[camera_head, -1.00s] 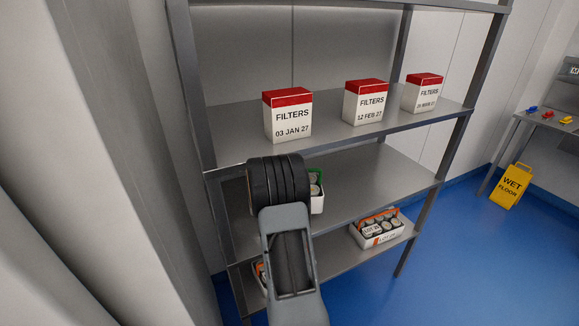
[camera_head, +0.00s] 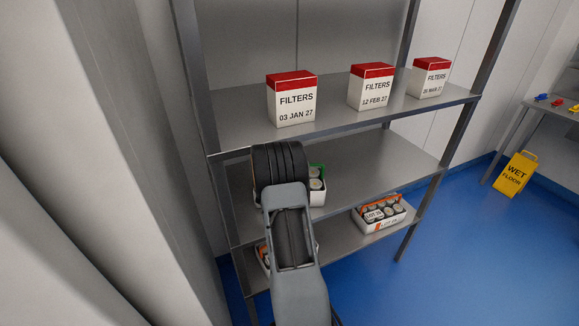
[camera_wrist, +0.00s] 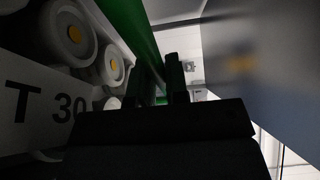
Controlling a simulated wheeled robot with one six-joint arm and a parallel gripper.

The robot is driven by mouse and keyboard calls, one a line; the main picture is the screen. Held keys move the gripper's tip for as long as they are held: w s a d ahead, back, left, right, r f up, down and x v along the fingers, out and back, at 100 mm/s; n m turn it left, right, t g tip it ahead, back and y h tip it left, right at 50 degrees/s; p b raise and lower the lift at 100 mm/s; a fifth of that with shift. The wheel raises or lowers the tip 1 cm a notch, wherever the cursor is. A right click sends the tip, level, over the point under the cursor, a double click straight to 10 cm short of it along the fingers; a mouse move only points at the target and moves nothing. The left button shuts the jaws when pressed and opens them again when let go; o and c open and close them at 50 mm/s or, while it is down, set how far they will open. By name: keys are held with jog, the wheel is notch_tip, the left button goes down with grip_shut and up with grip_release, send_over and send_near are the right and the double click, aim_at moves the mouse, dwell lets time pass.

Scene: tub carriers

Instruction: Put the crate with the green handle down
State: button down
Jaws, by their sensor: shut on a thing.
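The crate with the green handle (camera_head: 318,199) is white and holds several round-topped containers. In the head view it is over the middle shelf (camera_head: 385,160), mostly hidden behind my wrist. In the wrist view its white wall (camera_wrist: 28,110), marked "T 30", fills the left side, and its green handle (camera_wrist: 132,28) runs down to my fingers. My gripper (camera_wrist: 172,80) is shut on that handle. Its fingers are hidden in the head view. I cannot tell whether the crate's base touches the shelf.
Three red-topped filter boxes (camera_head: 292,103) stand on the shelf above. A crate with an orange handle (camera_head: 388,224) sits on the lower shelf at right; another (camera_head: 262,256) is partly hidden at lower left. The middle shelf's right part is bare. A yellow wet-floor sign (camera_head: 515,174) stands right.

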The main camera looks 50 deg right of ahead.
jog(key=c, duration=1.6)
grip_release()
jog(key=shift+f, duration=0.1)
jog(key=o, duration=0.5)
jog(key=shift+a+r, duration=0.15)
jog(key=shift+r, duration=0.05)
jog(key=s+a+r+m+g+y+b, duration=0.1)
jog(key=s+a+r+m+g+y, duration=0.2)
jog(key=s+a+m, duration=0.55)
jog(key=s+a+r+m+g+y+b, duration=0.15)
jog(key=s+a+m+g, duration=0.4)
jog(key=a+m, duration=0.6)
jog(key=s+a+r+m+t+y, duration=0.1)
jog(key=a+m+y, duration=0.3)
jog(key=a+m, duration=0.3)
jog(key=s+a+r+m+t+y, duration=0.1)
jog(key=s+a+m+t+y, duration=0.1)
jog(key=a+m+y, duration=0.2)
jog(key=s+a+r+m+t+y+p, duration=0.1)
jog(key=a+m+y, duration=0.3)
jog(key=a+m, duration=0.5)
jog(key=shift+s+a+m+t, duration=0.15)
jog(key=shift+a+m+t, duration=0.2)
jog(key=shift+t, duration=0.4)
